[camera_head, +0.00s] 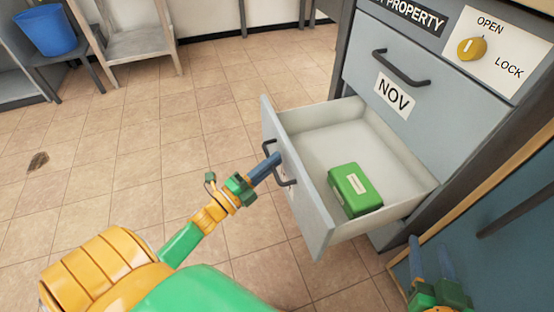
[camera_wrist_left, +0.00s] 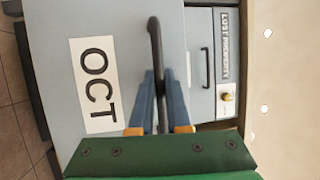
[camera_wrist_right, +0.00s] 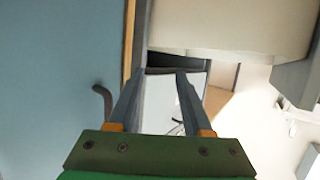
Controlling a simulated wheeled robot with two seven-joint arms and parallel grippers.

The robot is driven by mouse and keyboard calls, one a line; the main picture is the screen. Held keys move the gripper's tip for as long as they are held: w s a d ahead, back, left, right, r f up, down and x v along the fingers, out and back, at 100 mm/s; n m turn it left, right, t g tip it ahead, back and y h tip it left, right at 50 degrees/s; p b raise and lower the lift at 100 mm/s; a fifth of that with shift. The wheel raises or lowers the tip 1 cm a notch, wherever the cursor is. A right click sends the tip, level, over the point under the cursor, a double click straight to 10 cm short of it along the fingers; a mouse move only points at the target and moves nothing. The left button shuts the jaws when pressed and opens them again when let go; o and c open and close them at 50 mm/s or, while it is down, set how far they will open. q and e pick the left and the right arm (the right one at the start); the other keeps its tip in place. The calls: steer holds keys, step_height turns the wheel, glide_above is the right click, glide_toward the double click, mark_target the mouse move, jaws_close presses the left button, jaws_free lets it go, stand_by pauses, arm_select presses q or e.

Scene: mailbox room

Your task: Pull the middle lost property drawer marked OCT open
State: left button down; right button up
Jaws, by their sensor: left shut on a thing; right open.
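The OCT drawer (camera_head: 297,195) stands pulled out from the grey cabinet, below the NOV drawer (camera_head: 360,77). A green box (camera_head: 354,189) with a pale label lies inside it. My left gripper (camera_head: 272,160) is shut on the dark handle (camera_head: 287,177) of the OCT drawer. In the left wrist view the fingers (camera_wrist_left: 160,95) close around the handle bar (camera_wrist_left: 156,50), beside the OCT label (camera_wrist_left: 95,84). My right gripper (camera_head: 432,262) is open and empty at the lower right, apart from the drawer; its fingers also show in the right wrist view (camera_wrist_right: 158,85).
A yellow knob (camera_head: 471,48) sits on an OPEN/LOCK plate at the cabinet's upper right. A blue panel (camera_head: 480,240) with a dark handle is near my right gripper. A blue bin (camera_head: 45,30) stands back left. The tiled floor left of the drawer is largely clear.

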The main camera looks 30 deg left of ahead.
arm_select(q)
steer(key=c, duration=1.2)
jaws_free()
steer(key=shift+o, duration=0.2)
steer(key=p+v, duration=0.1)
steer(key=v, duration=0.6)
arm_select(e)
steer(key=s+d+f+g+h, duration=0.1)
steer(key=s+f+g, duration=0.2)
steer(key=f, duration=0.2)
steer(key=shift+s+d+f+g, duration=0.25)
steer(key=shift+s+f+g, duration=0.1)
steer(key=shift+f+g, duration=0.05)
